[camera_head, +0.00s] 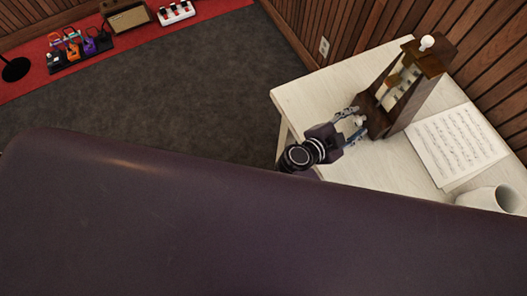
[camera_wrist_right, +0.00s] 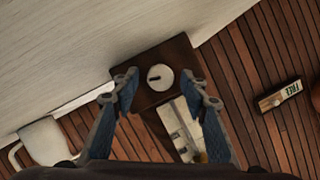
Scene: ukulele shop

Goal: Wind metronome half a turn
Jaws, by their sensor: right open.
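The metronome (camera_head: 420,92) is a tall dark brown wooden case with a cream inside and a white knob (camera_head: 427,42) on top. It stands upright on the pale table. My right gripper (camera_head: 357,120) is at its lower left side, pointing at it. In the right wrist view the dark brown base side (camera_wrist_right: 152,98) carries a round white winding knob (camera_wrist_right: 160,77) with a dark mark. The knob lies between the two blue-padded fingers, with a gap on each side. The right gripper is open. Whether the fingertips reach around the knob is unclear. My left gripper is not in view.
Sheet music (camera_head: 458,143) lies right of the metronome on the pale table (camera_head: 310,98). A white mug (camera_head: 493,199) stands near the front right. A slatted wood wall (camera_head: 380,25) is close behind. A small box lettered FREE (camera_wrist_right: 281,95) shows in the wrist view.

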